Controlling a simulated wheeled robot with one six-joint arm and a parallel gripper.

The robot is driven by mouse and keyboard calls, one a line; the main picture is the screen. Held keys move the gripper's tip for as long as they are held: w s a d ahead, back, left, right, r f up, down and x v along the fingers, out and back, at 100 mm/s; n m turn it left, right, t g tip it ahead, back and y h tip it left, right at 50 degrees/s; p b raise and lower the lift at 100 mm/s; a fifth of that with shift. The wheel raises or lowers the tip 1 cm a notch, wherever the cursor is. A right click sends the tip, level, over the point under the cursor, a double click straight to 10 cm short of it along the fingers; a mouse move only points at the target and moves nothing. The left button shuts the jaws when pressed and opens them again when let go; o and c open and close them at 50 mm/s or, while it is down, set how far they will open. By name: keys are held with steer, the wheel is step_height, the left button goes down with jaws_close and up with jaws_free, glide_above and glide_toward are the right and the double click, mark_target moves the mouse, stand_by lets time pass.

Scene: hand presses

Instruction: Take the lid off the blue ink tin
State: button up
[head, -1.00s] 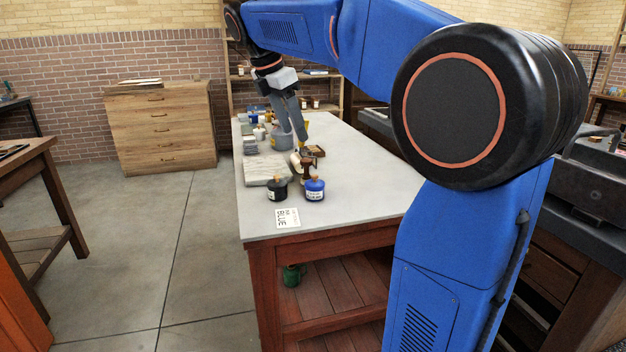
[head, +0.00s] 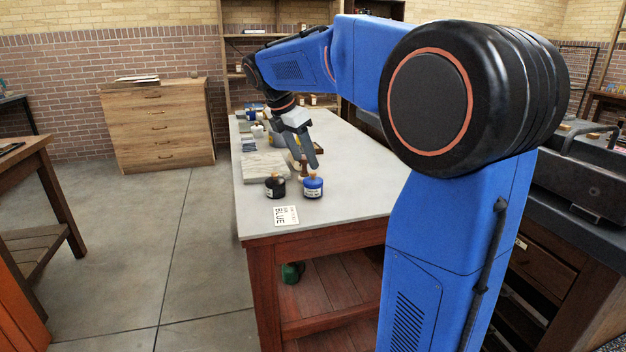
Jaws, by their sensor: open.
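The blue ink tin (head: 313,189) stands upright near the front of the pale table top, with a pale label and a small tan knob on top. Its lid looks to be on. My gripper (head: 307,164) is open and points down, just behind and above the blue tin. Its fingers look empty and apart from the tin, though the exact gap is hard to judge. Part of the fingers overlaps a brown wooden object behind the tins.
A black tin (head: 275,188) with a similar knob stands close to the left. A card reading BLUE (head: 287,215) lies in front. A pale slab (head: 262,165) and several small containers are farther back. The table's right part (head: 365,185) is clear.

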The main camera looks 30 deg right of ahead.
mark_target(311, 173)
steer(key=shift+x, duration=2.8)
steer(key=shift+s, duration=0.15)
steer(key=shift+c, duration=0.2)
jaws_close()
